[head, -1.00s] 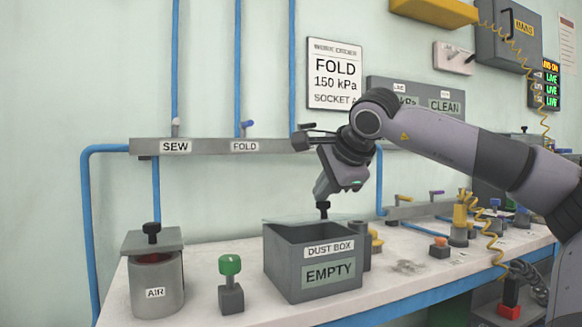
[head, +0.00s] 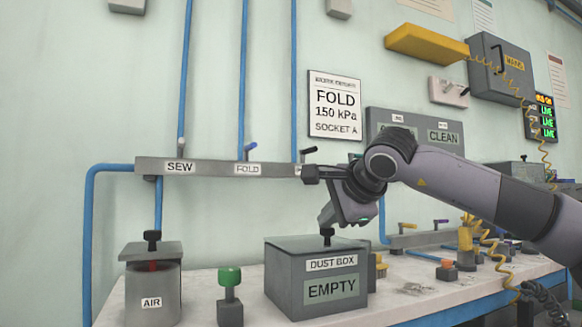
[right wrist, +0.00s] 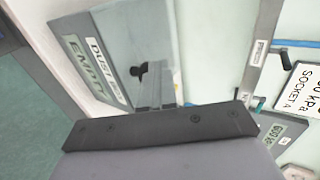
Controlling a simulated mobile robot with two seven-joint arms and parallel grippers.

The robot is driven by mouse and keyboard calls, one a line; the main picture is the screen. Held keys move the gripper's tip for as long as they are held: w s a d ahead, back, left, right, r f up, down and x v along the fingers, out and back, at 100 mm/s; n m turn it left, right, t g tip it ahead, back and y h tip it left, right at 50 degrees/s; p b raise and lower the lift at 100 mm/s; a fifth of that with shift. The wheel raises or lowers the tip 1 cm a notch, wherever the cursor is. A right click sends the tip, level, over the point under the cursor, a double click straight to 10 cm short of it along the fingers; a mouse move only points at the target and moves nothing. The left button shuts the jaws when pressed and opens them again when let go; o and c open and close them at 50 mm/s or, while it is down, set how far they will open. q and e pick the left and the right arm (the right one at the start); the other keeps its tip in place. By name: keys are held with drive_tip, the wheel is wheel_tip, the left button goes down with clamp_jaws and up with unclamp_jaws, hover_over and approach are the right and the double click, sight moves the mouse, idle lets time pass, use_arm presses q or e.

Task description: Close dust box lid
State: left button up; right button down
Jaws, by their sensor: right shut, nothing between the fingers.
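The dust box (head: 288,295) is a grey box labelled DUST BOX and EMPTY, standing on the white bench. Its flat grey lid (head: 295,243) lies across the top, with a black knob (head: 326,235) standing up from it. In the right wrist view the lid (right wrist: 140,30) and its knob (right wrist: 138,71) show close below the hand. My right gripper (head: 325,222) is shut and empty, just above the knob; whether it touches the knob is unclear. My left gripper is not in view.
A green-topped post (head: 230,290) and a grey AIR canister (head: 153,290) stand left of the box. A grey rail (head: 215,168) with valve levers runs along the wall behind. Yellow fittings and coiled hoses crowd the bench at the right.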

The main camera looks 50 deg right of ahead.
use_arm(q)
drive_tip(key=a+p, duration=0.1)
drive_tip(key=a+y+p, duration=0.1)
drive_tip(key=p, duration=0.1)
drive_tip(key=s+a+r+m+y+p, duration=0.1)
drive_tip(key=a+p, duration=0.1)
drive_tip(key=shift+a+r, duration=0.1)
use_arm(e)
drive_tip(key=s+a+r, duration=0.4)
drive_tip(key=s+r, duration=0.3)
drive_tip(key=r, duration=0.2)
drive_tip(key=shift+s+r, duration=0.2)
drive_tip(key=shift+s, duration=0.05)
